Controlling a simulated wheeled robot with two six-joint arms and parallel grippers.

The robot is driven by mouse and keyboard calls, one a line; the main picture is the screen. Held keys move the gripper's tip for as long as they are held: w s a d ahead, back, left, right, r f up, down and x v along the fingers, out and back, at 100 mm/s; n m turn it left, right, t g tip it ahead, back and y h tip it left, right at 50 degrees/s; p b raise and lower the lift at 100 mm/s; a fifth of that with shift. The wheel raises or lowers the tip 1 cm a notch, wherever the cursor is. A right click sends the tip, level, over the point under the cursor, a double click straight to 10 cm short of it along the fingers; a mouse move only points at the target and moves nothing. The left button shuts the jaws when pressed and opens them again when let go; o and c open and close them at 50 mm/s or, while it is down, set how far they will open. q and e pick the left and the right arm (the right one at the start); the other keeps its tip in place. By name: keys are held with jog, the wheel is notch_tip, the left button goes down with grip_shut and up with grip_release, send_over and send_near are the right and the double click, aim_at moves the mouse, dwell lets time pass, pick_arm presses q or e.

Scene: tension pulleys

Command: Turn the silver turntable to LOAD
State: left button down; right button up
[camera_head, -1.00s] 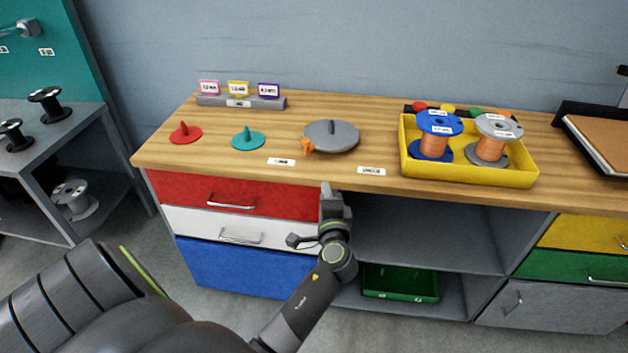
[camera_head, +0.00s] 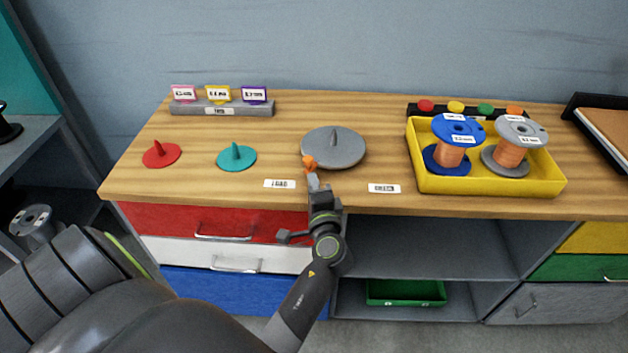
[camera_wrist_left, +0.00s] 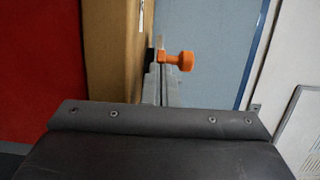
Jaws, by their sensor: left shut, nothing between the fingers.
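The silver turntable (camera_head: 345,149) is a flat grey disc with a pointed fin on the wooden bench top. Its orange knob (camera_head: 309,162) sits at the rim, on the front left side. The LOAD label (camera_head: 279,184) lies on the bench front, left of the knob. Another white label (camera_head: 384,188) lies to the right; its text is hard to read. My left gripper (camera_head: 313,182) is shut and empty at the bench's front edge, its tips just below the knob in the head view. The wrist view shows the knob (camera_wrist_left: 180,62) at the fingertips; contact is unclear. My right gripper is not in view.
A teal disc (camera_head: 236,159) and a red disc (camera_head: 161,154) lie to the left. A yellow tray (camera_head: 490,185) with two copper spools stands to the right. A grey card rack (camera_head: 222,108) stands behind. The bench between teal disc and turntable is clear.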

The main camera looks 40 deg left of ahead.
pick_arm(q)
jog(key=shift+w+d, duration=0.1)
jog(key=shift+a+r+m+t+h+p, duration=0.1)
jog(key=shift+a+m+t+h+p, duration=0.2)
jog(key=shift+a+h+p, duration=0.15)
jog(key=shift+s+a, duration=0.2)
jog(key=shift+a, duration=0.05)
jog(key=shift+s+a+m+t+h+p, duration=0.1)
jog(key=shift+a+m+t+h+p, duration=0.3)
jog(key=shift+m+t+h, duration=0.15)
jog(key=shift+d, duration=0.1)
